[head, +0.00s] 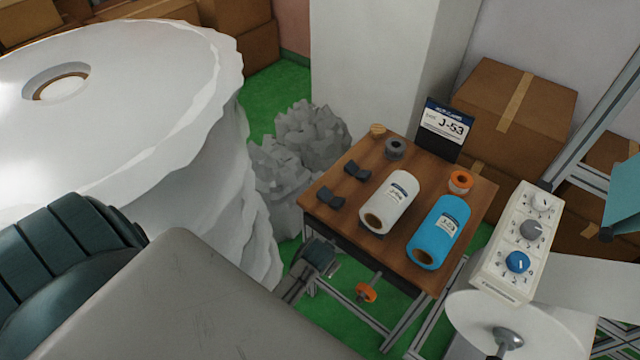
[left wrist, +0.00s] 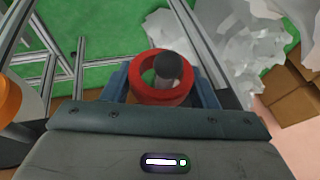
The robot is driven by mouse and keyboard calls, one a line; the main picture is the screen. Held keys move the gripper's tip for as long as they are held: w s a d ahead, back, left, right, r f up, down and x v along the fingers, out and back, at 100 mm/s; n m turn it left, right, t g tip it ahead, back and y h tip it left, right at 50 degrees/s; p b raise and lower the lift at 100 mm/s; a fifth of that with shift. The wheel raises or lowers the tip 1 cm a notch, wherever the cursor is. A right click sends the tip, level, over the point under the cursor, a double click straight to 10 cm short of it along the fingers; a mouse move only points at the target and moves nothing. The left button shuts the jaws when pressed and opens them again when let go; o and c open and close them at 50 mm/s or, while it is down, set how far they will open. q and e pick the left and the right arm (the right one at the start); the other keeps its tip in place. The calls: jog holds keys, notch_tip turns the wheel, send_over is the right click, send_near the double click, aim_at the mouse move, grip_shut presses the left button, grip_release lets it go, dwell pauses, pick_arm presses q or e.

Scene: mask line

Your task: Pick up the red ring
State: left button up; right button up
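The red ring (left wrist: 143,96) is in the left wrist view, around a grey peg with a dark rounded end (left wrist: 168,67). The peg sits off the ring's middle, toward the right. The two blue fingers of my left gripper (left wrist: 161,88) lie close against opposite sides of the ring, with no clear gap, so it looks shut on it. In the head view my left gripper (head: 320,257) shows small and partly hidden behind my large grey arm link, at the front left of the table; I cannot make out the red ring there. My right gripper is not in view.
An orange ring (head: 366,293) sits on a rod under the wooden table (head: 340,172). A white roll (head: 391,203) and a blue roll (head: 439,232) lie on top. A dial panel (head: 523,240) stands right, a huge white roll (head: 110,80) left, grey scrap (head: 290,165) behind.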

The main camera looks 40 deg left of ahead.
pick_arm(q)
jog(key=c, duration=0.4)
jog(key=shift+r, duration=0.15)
